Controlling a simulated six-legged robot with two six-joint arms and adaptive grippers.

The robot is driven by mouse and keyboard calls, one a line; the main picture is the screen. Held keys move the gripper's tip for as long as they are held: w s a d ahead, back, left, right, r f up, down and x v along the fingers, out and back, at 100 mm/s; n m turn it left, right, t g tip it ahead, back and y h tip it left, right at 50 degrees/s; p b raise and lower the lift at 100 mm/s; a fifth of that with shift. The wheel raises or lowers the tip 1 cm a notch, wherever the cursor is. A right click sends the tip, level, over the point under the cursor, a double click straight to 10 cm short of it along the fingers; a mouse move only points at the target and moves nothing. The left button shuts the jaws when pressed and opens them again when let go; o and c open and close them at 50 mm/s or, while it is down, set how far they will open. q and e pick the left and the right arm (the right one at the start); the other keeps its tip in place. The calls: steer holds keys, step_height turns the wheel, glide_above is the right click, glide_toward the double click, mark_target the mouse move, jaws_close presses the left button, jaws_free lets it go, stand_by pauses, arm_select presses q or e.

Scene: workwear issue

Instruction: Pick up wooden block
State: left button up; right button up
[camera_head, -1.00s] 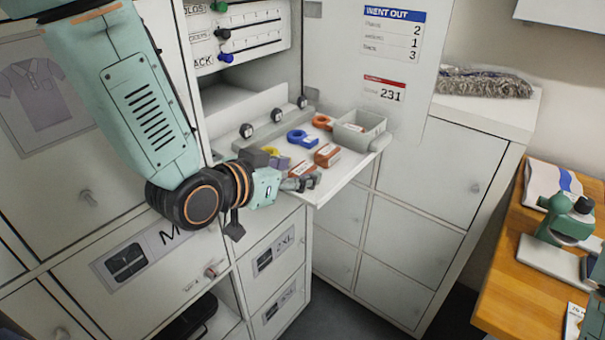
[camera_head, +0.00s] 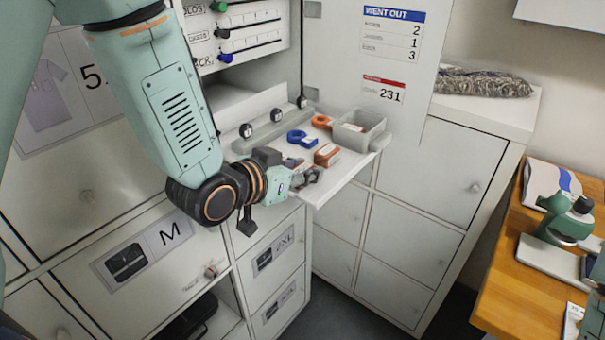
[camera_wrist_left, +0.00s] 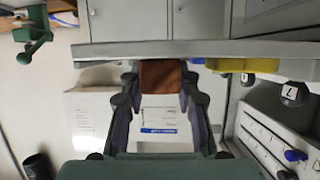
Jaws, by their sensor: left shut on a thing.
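My left gripper (camera_head: 310,175) is at the front edge of the pull-out shelf (camera_head: 335,187). In the left wrist view its fingers (camera_wrist_left: 160,88) are shut on a reddish-brown wooden block (camera_wrist_left: 161,76), which sits between the fingertips close to the shelf edge. My right gripper is not in view.
Cabinet doors (camera_head: 425,165) rise behind. A wooden bench (camera_head: 515,290) with a green device (camera_head: 568,219) is at the right.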

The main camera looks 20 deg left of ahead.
arm_select(q)
steer(key=shift+s+a, duration=0.1)
steer(key=shift+c, duration=0.8)
